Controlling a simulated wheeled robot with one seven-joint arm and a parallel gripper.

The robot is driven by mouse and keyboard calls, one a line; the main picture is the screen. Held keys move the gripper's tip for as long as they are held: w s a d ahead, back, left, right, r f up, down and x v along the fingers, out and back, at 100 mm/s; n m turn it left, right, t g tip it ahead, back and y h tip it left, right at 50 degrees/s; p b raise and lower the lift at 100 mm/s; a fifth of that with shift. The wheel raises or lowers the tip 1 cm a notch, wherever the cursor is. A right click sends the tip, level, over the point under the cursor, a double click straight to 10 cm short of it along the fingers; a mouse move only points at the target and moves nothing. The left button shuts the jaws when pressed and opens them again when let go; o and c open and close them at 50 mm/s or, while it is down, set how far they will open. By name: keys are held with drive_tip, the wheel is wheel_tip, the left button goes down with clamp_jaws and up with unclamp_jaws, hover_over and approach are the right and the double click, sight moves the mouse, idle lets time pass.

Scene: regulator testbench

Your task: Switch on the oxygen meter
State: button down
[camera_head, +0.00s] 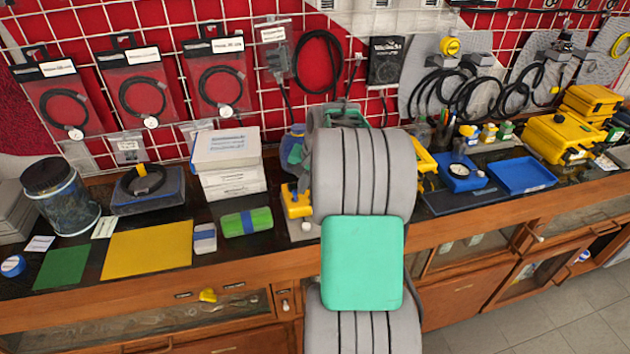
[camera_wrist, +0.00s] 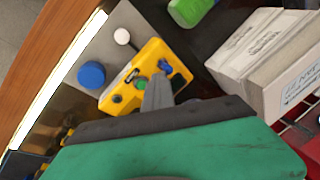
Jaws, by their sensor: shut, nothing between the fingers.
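A yellow device (camera_wrist: 128,98), which looks like the oxygen meter, lies on a grey plate (camera_wrist: 92,55) in the wrist view. Its face has a green button (camera_wrist: 139,84), a blue part (camera_wrist: 166,68) and dark round fittings. My gripper (camera_wrist: 157,82) is shut and empty, with its fingertips over the device's face, close beside the green button. I cannot tell whether the tips touch it. In the head view, part of the yellow device (camera_head: 296,203) shows left of my arm. My gripper is hidden there behind the arm.
A blue round cap (camera_wrist: 91,74) and a white knob (camera_wrist: 122,36) are beside the device. A stack of white boxes (camera_head: 228,165) and a green pack (camera_head: 246,221) stand to its left in the head view. A blue tray (camera_head: 522,176) and yellow cases (camera_head: 560,137) are at right.

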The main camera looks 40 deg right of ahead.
drive_tip(key=shift+w, duration=0.5)
drive_tip(key=shift+p+v, duration=0.7)
drive_tip(key=shift+v, duration=0.15)
drive_tip(key=shift+w, duration=0.15)
drive_tip(key=s+d+r, duration=0.2)
drive_tip(key=d+r, duration=0.2)
drive_tip(key=r, duration=0.7)
drive_tip(key=shift+d+p, duration=0.3)
drive_tip(key=shift+p, duration=0.1)
drive_tip(key=shift+r, duration=0.15)
